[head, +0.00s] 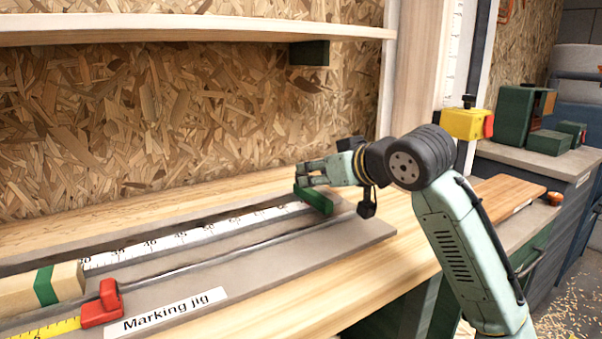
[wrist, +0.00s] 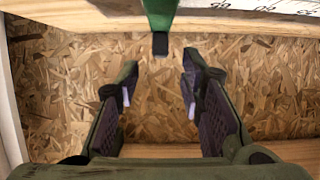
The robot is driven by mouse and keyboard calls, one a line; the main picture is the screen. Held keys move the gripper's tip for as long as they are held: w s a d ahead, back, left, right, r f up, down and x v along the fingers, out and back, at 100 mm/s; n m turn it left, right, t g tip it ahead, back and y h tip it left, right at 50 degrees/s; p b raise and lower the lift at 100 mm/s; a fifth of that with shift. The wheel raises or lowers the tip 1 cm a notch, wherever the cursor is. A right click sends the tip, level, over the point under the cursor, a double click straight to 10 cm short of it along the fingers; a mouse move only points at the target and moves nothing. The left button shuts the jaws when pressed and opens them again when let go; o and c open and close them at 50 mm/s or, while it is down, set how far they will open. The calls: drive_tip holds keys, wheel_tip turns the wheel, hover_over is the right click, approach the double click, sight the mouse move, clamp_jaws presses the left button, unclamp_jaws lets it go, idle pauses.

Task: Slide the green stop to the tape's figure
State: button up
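The green stop (head: 313,198) is a green bar across the scale at the right end of the marking jig (head: 340,243). In the wrist view the green stop (wrist: 160,14), with a black end, shows at the top middle. My gripper (head: 308,172) is just behind and above the stop in the head view. In the wrist view its fingers (wrist: 157,84) are apart with nothing between them, and the stop appears beyond their tips. A yellow tape (head: 48,329) runs to a red piece (head: 101,305) at the jig's front left. I cannot read its figure clearly.
A white scale (head: 180,238) runs along the jig. A wooden block with a green band (head: 46,285) lies at its left end. A shelf (head: 200,29) hangs above and a chipboard wall (head: 180,120) stands behind. Bare bench lies in front of the jig.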

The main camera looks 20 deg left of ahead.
sight(303, 174)
drive_tip(key=x, duration=0.6)
drive_tip(key=shift+w+a, duration=0.15)
clamp_jaws()
idle(0.7)
